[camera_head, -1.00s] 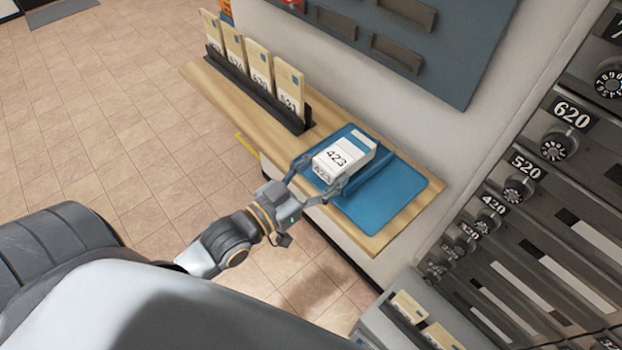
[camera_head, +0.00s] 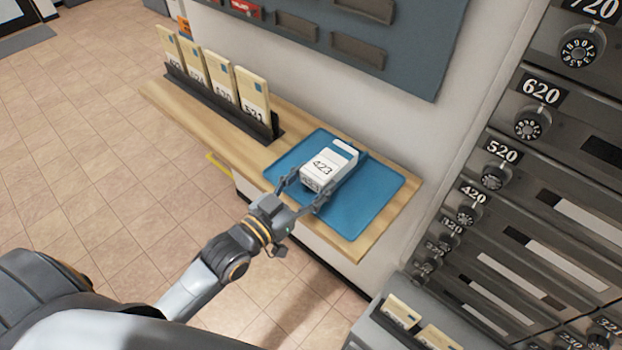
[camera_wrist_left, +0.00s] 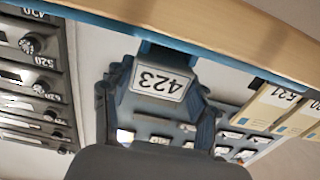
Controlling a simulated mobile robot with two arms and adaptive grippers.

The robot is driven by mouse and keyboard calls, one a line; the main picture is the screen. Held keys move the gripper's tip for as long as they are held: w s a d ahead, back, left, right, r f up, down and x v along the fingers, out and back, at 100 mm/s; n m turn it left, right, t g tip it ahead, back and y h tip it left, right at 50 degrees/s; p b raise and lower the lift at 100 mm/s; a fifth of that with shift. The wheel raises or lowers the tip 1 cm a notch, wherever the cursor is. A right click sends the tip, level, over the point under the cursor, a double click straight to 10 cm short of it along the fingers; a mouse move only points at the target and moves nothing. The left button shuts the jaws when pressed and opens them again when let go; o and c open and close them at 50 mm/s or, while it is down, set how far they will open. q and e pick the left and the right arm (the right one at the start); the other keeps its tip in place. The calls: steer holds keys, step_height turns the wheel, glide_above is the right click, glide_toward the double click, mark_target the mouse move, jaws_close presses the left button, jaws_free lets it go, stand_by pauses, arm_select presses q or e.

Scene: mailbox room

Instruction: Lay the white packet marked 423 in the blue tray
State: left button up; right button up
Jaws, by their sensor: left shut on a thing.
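My left gripper (camera_head: 305,192) reaches in from the shelf's front edge and is shut on the packet's near end, one finger on each side. The left wrist view shows the packet's marked end (camera_wrist_left: 160,80) between the two fingers. I cannot tell whether the packet's underside touches the tray; the packet hides that part. My right gripper is not in view.
A dark rack (camera_head: 220,105) with several upright cream envelopes stands on the shelf left of the tray. A grey wall panel with slots (camera_head: 330,40) hangs behind. Numbered mailboxes (camera_head: 530,125) line the right wall. Bare tray surface lies right of the packet.

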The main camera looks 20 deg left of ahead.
arm_select(q)
steer(key=o, duration=1.2)
steer(key=shift+r+p, duration=0.1)
steer(key=shift+p, duration=0.2)
steer(key=shift+p+v, duration=1.3)
steer(key=shift+v, duration=4.75)
